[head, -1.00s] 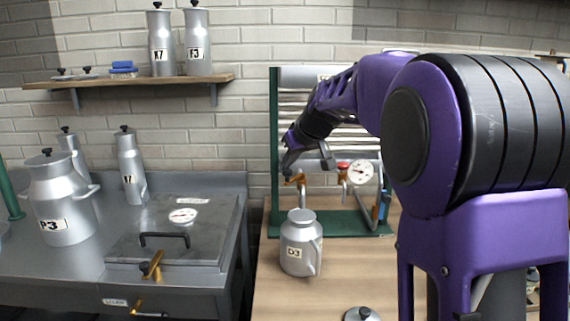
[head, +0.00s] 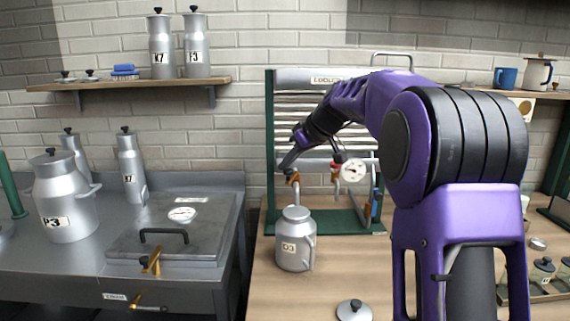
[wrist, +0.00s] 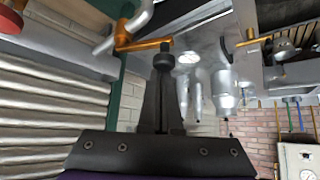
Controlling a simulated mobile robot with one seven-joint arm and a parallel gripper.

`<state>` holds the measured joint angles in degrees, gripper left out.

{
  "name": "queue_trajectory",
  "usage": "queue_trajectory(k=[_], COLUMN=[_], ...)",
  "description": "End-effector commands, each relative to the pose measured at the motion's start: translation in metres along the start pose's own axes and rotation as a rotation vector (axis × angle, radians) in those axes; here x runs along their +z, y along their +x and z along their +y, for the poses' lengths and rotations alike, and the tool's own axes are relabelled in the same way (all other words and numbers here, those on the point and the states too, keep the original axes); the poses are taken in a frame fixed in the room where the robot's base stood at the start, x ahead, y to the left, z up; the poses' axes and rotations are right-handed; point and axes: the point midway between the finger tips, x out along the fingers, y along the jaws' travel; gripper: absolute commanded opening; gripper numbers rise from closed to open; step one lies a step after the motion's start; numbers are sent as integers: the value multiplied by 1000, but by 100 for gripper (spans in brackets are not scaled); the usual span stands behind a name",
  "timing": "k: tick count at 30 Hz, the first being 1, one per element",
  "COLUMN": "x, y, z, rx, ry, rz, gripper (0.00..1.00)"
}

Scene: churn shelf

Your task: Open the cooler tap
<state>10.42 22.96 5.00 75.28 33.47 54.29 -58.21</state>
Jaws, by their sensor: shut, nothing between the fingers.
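The cooler (head: 324,76) is a green-framed unit with a ribbed metal face, standing at the back of the wooden table. A brass tap (head: 294,181) hangs from its lower left pipe, above and behind the can D3 (head: 295,249). In the wrist view the brass tap (wrist: 143,45) lies across the top, its bar ending by my fingertips. My gripper (wrist: 163,62) is shut and empty, its tips at or close to that end; I cannot tell if they touch. In the head view my gripper (head: 286,167) is small, just above the tap.
A dial gauge (head: 353,171) and a red-topped valve sit right of the tap. A loose lid (head: 354,310) lies at the table's front. Left is a steel counter with a hatch (head: 170,240) and the can P3 (head: 66,205). A wall shelf (head: 130,84) holds tall cans.

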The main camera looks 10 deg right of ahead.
Motion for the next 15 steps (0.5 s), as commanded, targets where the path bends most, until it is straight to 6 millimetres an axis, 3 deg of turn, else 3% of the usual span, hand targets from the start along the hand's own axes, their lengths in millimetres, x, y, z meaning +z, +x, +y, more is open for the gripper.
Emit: queue_trajectory(k=[15], x=[4], y=[-4], z=[3], rx=[-103], ry=[-112], rz=[-1], gripper=[0])
